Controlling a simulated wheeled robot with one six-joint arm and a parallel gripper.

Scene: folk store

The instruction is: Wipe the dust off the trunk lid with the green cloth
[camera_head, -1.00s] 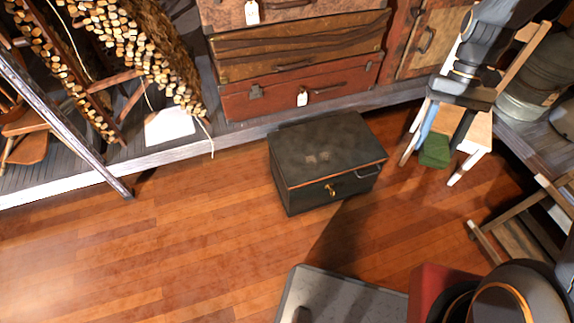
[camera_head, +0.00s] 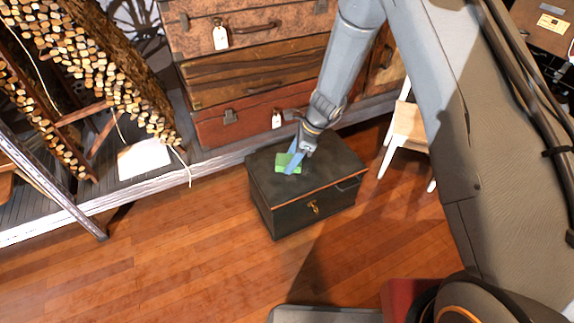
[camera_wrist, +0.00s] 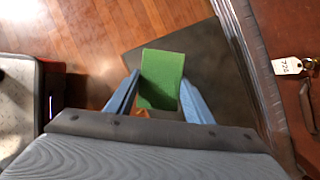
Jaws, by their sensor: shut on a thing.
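The black trunk (camera_head: 318,207) stands on the wooden floor with its lid (camera_head: 330,165) closed and a brass latch on its front. The lid looks dull and greyish. Its middle and left part are partly hidden by my gripper (camera_head: 293,160), which is over them. My gripper is shut on the green cloth (camera_head: 283,160), a flat rectangular pad. In the wrist view the cloth (camera_wrist: 162,75) sits between the two blue fingers, over the dark lid (camera_wrist: 205,65). I cannot tell for sure whether the cloth touches the lid.
Stacked suitcases (camera_head: 258,60) with tags stand on the raised platform behind the trunk. A small white-legged chair (camera_head: 408,127) is to the right. A stack of cut logs (camera_head: 85,70) is at the left. The floor (camera_head: 150,260) left and front of the trunk is clear.

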